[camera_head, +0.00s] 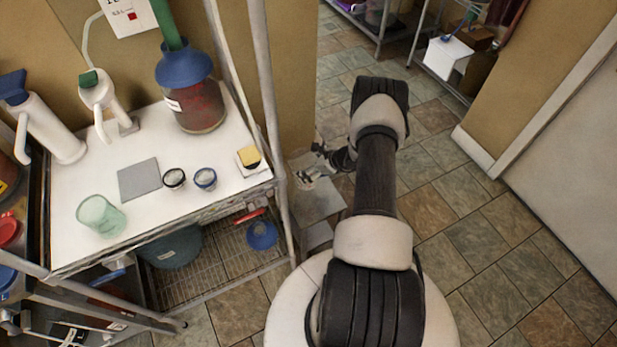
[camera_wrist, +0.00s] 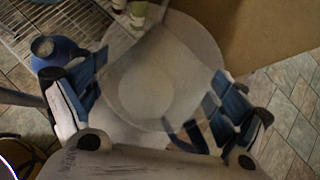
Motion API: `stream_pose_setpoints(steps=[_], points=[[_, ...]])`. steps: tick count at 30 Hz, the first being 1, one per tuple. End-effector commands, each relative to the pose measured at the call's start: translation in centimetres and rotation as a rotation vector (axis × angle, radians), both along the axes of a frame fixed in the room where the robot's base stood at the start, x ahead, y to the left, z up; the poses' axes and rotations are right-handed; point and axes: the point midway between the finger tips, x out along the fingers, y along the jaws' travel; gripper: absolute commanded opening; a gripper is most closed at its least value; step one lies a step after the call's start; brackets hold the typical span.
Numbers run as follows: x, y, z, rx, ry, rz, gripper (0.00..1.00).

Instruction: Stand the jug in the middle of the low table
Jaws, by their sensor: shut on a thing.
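A translucent grey jug (camera_wrist: 145,85) is between the blue pads of my gripper (camera_wrist: 158,72) in the wrist view. I see it from above, with a round outline showing through it. My gripper is shut on it. In the head view my gripper (camera_head: 326,153) is above the far part of the small grey low table (camera_head: 318,205), and I cannot make out the jug there. A pale rounded surface (camera_wrist: 200,32) lies under the jug in the wrist view. I cannot tell whether the jug touches it.
Small pale items (camera_head: 308,177) are by the low table's left edge. A white shelf (camera_head: 75,170) on the left holds a red-brown vessel (camera_head: 200,108), a green cup (camera_head: 101,215) and white pitchers. Tiled floor (camera_head: 480,220) on the right is clear.

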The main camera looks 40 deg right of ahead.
Motion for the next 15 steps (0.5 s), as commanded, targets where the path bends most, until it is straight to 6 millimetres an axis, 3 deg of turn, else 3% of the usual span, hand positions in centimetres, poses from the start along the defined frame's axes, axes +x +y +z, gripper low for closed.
stream_pose_setpoints(steps=[1, 8, 15], points=[[0.0, 0.0, -1.1, 0.000, -0.001, 0.000, 0.52], [0.0, 0.0, -2.7, 0.000, -0.001, -0.001, 0.52], [0.0, 0.0, -6.2, 0.000, -0.001, 0.000, 0.52]])
